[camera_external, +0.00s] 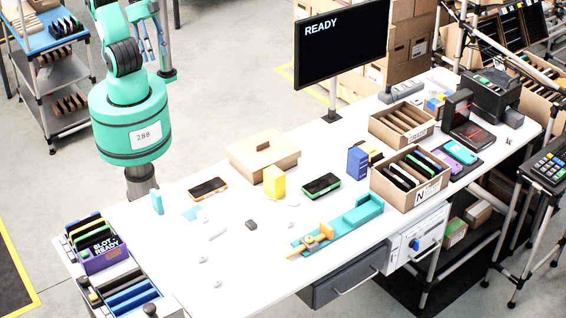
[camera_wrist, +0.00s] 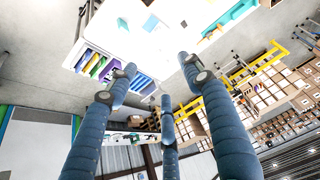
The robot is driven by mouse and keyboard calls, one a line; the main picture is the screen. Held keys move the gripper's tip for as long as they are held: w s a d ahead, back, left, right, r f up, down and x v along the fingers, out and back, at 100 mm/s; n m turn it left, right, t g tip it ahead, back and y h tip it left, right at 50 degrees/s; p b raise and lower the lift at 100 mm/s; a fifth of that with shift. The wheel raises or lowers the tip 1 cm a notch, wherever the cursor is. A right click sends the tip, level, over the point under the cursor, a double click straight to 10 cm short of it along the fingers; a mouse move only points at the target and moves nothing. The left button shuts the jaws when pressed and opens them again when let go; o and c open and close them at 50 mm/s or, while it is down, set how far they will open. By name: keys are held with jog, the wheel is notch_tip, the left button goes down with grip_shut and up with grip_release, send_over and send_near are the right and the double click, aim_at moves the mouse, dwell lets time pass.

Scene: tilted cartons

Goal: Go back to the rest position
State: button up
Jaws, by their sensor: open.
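My gripper (camera_wrist: 162,82) shows in the wrist view as blue-grey fingers spread wide apart, open, with nothing between them. In the external view my green arm (camera_external: 130,115) rises at the left, behind the white worktable (camera_external: 235,265). Slim bluish fingers, which look like my gripper's, show beside it at the top left, away from the table. In the wrist view the tabletop lies beyond the fingertips at the top.
A purple bin (camera_external: 105,258) with upright devices stands at the table's near left. Cartons, phones, a yellow box (camera_external: 274,182) and a teal fixture (camera_external: 340,225) are on the table. A monitor (camera_external: 340,45) stands at the back. Small pale pieces lie scattered at the front.

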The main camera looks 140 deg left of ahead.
notch_tip(320, 180, down, 11)
jog(key=b, duration=1)
jog(key=shift+b, duration=0.3)
